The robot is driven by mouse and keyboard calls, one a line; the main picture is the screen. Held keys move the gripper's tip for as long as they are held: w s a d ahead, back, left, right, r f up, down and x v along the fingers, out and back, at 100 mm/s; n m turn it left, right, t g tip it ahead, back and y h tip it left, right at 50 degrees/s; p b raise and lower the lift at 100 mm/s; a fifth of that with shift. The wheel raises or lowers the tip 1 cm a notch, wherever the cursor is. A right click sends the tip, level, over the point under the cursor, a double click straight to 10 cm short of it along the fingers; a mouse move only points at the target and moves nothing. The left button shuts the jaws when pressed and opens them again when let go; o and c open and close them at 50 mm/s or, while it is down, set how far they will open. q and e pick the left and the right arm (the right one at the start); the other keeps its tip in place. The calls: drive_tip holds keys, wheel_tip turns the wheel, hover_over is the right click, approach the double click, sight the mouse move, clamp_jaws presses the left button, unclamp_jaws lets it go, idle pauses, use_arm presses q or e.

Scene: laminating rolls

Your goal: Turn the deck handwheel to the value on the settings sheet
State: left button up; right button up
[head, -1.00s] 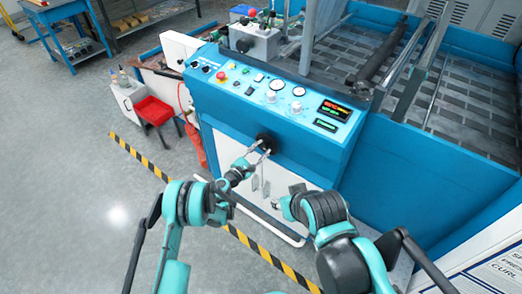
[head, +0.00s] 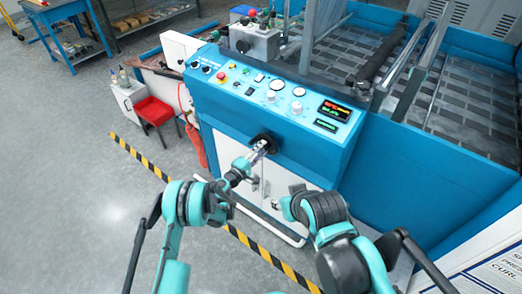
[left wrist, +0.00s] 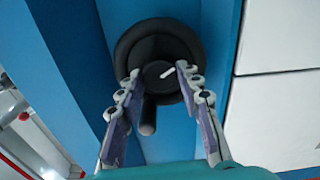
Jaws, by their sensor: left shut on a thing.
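The black deck handwheel (head: 266,142) sits on the blue front of the machine, under the control panel. In the left wrist view, the handwheel (left wrist: 158,48) has a round rim, a hub with a white mark pointing to the upper right, and a dark handle knob below. My left gripper (head: 262,146) is shut on the handwheel, its fingertips (left wrist: 160,72) on either side of the hub. My right gripper (head: 276,204) is low in front of the white cabinet, its jaws too small to read. A white sheet with black print (head: 497,262), partly cut off, is at the lower right.
The sloped blue panel (head: 225,94) carries knobs, gauges and a lit display (head: 334,110). A red stool (head: 153,110) stands left of the machine. Yellow-black floor tape (head: 137,153) runs in front.

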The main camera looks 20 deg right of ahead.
use_arm(q)
drive_tip(key=shift+m, duration=0.7)
drive_tip(key=o, duration=1.2)
drive_tip(key=shift+c, duration=0.2)
drive_tip(key=v, duration=0.7)
drive_tip(key=shift+s, duration=0.15)
drive_tip(key=shift+a, duration=0.15)
